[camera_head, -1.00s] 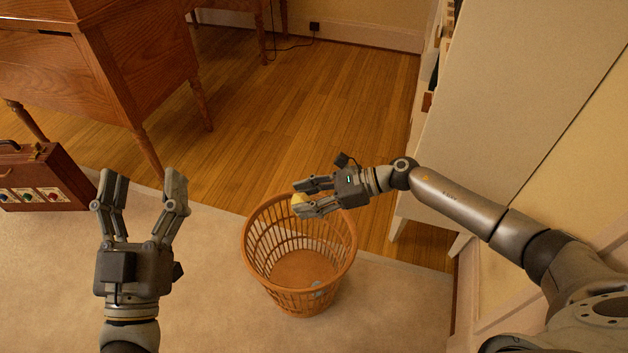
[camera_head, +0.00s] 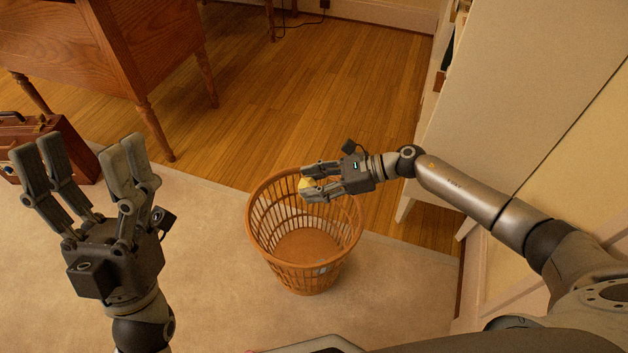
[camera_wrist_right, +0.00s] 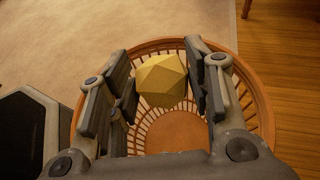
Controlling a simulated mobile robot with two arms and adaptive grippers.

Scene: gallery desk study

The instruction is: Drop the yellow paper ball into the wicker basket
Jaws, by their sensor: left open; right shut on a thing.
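The yellow paper ball (camera_head: 307,187) is a small faceted lump held between the fingers of my right gripper (camera_head: 316,181). In the right wrist view the ball (camera_wrist_right: 161,80) sits between both fingers of the right gripper (camera_wrist_right: 160,85), with the basket's opening behind it. The wicker basket (camera_head: 304,276) is orange-brown with slatted sides and stands upright on the floor. In the head view the right gripper overlaps the far part of its rim. My left gripper (camera_head: 84,170) is open and empty, left of the basket.
A pale rug (camera_head: 205,280) lies under the basket, with wooden floor (camera_head: 300,90) beyond. A wooden desk (camera_head: 110,60) stands at upper left, with a brown case (camera_head: 70,150) below it. A cream cabinet (camera_head: 510,110) is at right, close to my right arm.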

